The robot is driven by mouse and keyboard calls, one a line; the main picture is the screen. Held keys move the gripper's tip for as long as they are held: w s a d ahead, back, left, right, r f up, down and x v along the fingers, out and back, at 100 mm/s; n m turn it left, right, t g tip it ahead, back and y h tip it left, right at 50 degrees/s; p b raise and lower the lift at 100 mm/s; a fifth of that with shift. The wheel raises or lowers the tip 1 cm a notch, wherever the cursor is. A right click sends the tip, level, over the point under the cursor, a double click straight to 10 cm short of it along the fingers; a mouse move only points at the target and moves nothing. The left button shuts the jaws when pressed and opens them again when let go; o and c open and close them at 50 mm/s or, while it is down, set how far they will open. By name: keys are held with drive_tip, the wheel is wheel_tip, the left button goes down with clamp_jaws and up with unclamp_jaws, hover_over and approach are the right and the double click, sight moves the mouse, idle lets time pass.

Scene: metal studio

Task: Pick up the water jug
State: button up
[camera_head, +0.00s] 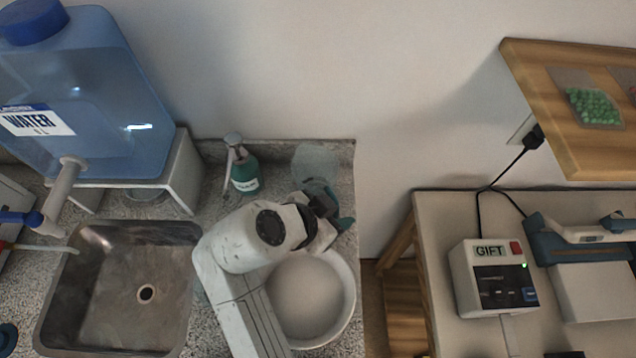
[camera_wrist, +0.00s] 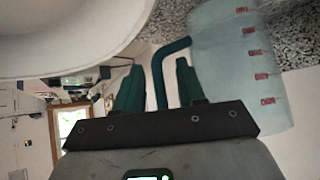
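A clear measuring jug (camera_wrist: 245,65) with red marks and a dark teal handle (camera_wrist: 160,80) is in the wrist view at the right. In the head view the jug (camera_head: 316,160) stands at the back right of the speckled counter, partly hidden by my gripper (camera_head: 335,212). In the wrist view my gripper (camera_wrist: 157,80) has its two teal fingers on either side of the handle, with small gaps showing. The gripper looks open around the handle, not closed on it. A large blue container labelled WATER (camera_head: 110,90) with a spigot stands on a white stand at the left.
A white bowl (camera_head: 345,325) lies beneath my arm; its rim also shows in the wrist view (camera_wrist: 75,60). A green soap bottle (camera_head: 244,172) stands left of the jug. A metal sink (camera_head: 85,285) is at the left. A wooden shelf (camera_head: 560,130) juts out at the right.

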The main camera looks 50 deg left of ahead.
drive_tip(key=shift+w+f, duration=0.1)
clamp_jaws()
idle(0.3)
